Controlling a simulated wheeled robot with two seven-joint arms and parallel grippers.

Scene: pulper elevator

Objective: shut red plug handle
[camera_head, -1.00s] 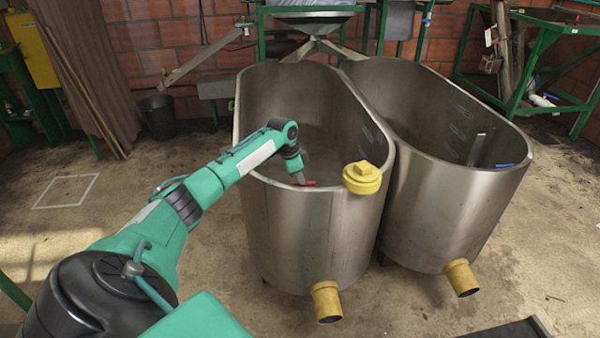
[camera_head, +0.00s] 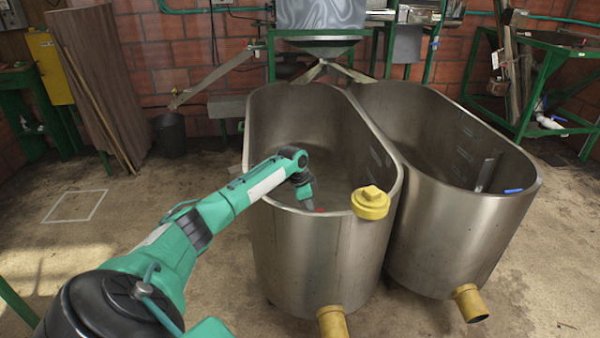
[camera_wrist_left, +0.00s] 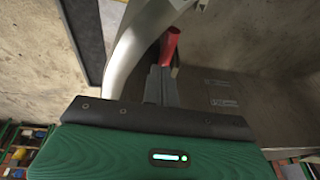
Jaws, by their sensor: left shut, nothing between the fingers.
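The red plug handle (camera_head: 318,210) shows as a small red piece at the near inner rim of the left steel tank (camera_head: 322,255). It shows larger in the left wrist view (camera_wrist_left: 171,45), beside the pale tank rim. My left gripper (camera_head: 308,203) points down inside the tank's near rim, at the red handle. In the left wrist view its fingers (camera_wrist_left: 161,84) are together and empty, with the handle just past their tips. Whether they touch the handle I cannot tell. My right gripper is not in view.
A yellow cap (camera_head: 371,203) sits on the left tank's near rim, right of my gripper. A second steel tank (camera_head: 452,230) with a blue handle (camera_head: 513,190) stands close on the right. Yellow outlet pipes (camera_head: 332,323) stick out low in front. The floor at left is clear.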

